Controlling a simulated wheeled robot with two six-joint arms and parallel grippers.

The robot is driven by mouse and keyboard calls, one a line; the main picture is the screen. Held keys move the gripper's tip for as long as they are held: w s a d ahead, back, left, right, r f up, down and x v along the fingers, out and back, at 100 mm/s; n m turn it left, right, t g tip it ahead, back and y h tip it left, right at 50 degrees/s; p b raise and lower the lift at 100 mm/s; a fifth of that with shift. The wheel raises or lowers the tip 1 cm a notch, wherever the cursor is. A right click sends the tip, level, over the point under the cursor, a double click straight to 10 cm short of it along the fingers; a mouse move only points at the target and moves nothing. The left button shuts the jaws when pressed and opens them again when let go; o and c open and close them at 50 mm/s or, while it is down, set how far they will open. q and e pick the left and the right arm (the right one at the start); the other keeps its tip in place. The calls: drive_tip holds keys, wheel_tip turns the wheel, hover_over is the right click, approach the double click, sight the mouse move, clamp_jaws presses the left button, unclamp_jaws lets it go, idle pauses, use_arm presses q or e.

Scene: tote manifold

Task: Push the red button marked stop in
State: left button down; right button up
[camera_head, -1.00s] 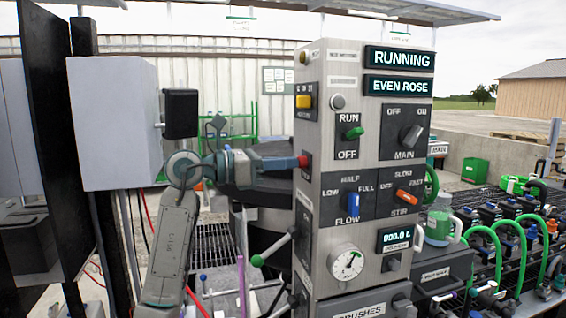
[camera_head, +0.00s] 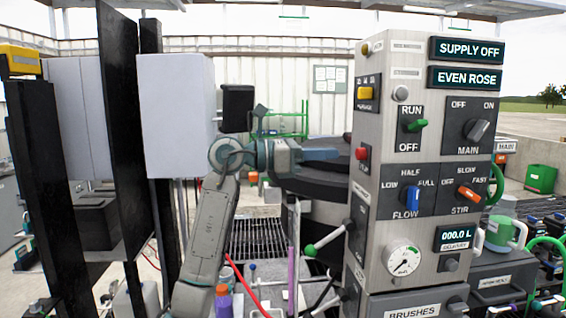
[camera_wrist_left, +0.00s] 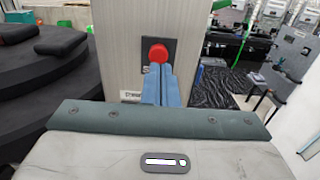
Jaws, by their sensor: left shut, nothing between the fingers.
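The red button (camera_head: 362,153) is on the narrow left side face of the grey control panel (camera_head: 375,245). It also shows in the left wrist view (camera_wrist_left: 158,53), round and on a dark plate, just beyond the fingertips; the plate's label is mostly hidden. My left gripper (camera_head: 336,154) is shut and empty, with its blue fingers together, pointing at the button. In the head view a small gap separates the fingertips from the button. The left wrist view shows the fingers too (camera_wrist_left: 158,84). The top display (camera_head: 466,49) reads SUPPLY OFF. My right gripper is not in view.
A yellow switch (camera_head: 365,93) sits above the button on the same face. A lever with a green knob (camera_head: 310,250) sticks out below. A dark round platform (camera_head: 315,182) lies behind my left gripper. A grey box (camera_head: 176,110) stands to the left.

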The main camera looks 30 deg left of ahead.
use_arm(q)
drive_tip(key=b+v, duration=0.3)
drive_tip(key=v, duration=0.5)
drive_tip(key=shift+a, duration=0.35)
drive_tip(key=shift+f, duration=0.15)
drive_tip(key=shift+s, duration=0.1)
